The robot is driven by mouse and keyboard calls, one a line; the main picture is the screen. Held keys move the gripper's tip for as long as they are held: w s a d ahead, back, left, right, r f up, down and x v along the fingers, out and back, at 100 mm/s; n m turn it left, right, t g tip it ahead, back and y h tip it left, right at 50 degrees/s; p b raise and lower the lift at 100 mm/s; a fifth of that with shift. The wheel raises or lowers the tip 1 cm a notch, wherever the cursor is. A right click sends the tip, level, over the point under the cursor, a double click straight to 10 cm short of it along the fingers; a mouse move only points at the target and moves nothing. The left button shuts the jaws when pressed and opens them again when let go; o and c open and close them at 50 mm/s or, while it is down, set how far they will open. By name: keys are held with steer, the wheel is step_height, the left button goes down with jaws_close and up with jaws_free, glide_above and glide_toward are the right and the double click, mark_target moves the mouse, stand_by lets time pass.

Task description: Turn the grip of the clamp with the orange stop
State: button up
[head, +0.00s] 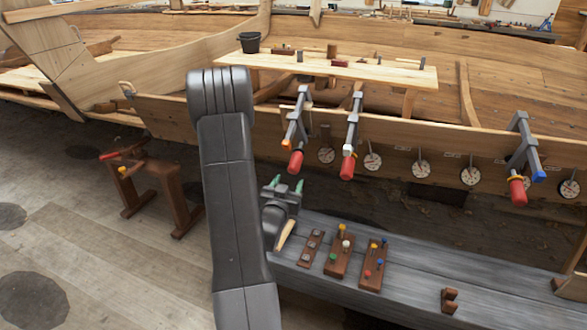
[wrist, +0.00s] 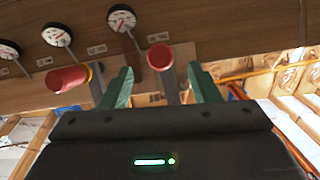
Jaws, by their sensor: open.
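The clamp with the orange stop (head: 287,144) hangs on the hull plank left of the middle, its red grip (head: 296,162) pointing down. My gripper (head: 287,184) is open, its green fingers pointing up just below that grip, apparently short of it. In the wrist view a red grip (wrist: 160,57) shows in the gap between the open fingers (wrist: 161,84); its place beside a gauge matches the orange-stop clamp. I see no contact. A clamp with a white stop (head: 347,149) is to its right; its red grip (wrist: 68,78) also shows in the wrist view.
A clamp with a blue stop (head: 539,176) is far right. Round gauges (head: 373,161) line the plank. Below, a grey bench (head: 420,285) holds peg blocks (head: 339,257) and a wooden notched piece (head: 450,300). A sawhorse (head: 150,190) stands left. Open floor lies at front left.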

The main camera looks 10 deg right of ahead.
mark_target(293, 172)
steer(key=p+x, duration=0.1)
steer(key=x, duration=0.6)
steer(key=shift+d, duration=0.1)
steer(key=c, duration=1)
